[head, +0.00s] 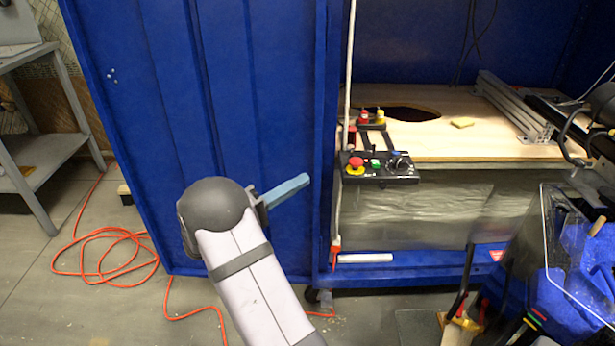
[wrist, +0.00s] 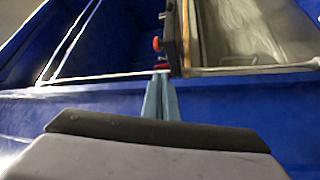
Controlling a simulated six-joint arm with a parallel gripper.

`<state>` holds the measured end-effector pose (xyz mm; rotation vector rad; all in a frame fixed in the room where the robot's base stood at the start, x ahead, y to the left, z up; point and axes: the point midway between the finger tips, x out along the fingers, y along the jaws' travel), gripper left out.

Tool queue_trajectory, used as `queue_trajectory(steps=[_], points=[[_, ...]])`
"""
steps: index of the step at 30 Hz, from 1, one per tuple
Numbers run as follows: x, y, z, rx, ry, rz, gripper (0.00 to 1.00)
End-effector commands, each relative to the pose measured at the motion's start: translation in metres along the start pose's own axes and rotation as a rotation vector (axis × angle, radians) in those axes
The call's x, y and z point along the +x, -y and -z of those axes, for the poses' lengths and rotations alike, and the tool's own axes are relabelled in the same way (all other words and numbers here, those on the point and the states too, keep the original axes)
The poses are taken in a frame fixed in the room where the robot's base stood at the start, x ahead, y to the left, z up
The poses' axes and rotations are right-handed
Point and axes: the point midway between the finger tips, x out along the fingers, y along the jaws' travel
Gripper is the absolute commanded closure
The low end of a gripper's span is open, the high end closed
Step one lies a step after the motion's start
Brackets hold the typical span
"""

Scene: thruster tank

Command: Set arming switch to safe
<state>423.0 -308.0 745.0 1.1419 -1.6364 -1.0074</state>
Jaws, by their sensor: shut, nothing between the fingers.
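A black control box (head: 385,178) hangs at the front edge of the wooden bench. It carries a red mushroom button (head: 355,166) on a yellow base, a small green button (head: 375,164) and a dark knob (head: 400,161) at the right. The knob may be the arming switch; its setting is too small to read. My gripper (head: 304,180) is shut and empty, left of the box and apart from it. In the wrist view, my blue-grey fingers (wrist: 162,85) lie together, with the box (wrist: 171,42) seen edge-on beyond them and the knob not recognisable.
The blue cabinet door (head: 160,120) stands open behind my gripper. A white pole (head: 346,80) rises just left of the box. The wooden bench (head: 470,140) holds a metal rail at the right. An orange cord (head: 110,250) lies coiled on the floor.

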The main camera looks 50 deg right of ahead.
Motion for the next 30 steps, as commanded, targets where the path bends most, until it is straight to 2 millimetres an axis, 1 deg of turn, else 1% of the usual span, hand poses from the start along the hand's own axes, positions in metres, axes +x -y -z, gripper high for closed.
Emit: queue_trajectory(steps=[5,12,18,24,30], points=[[0.026,0.000,-0.001,0.000,0.004,-0.001,1.00],[0.070,0.000,-0.002,-0.001,0.005,-0.002,1.00],[0.102,0.000,-0.001,0.000,0.003,0.000,1.00],[0.121,0.000,0.000,0.000,0.001,0.000,1.00],[0.129,0.000,0.000,-0.001,0.000,0.000,1.00]])
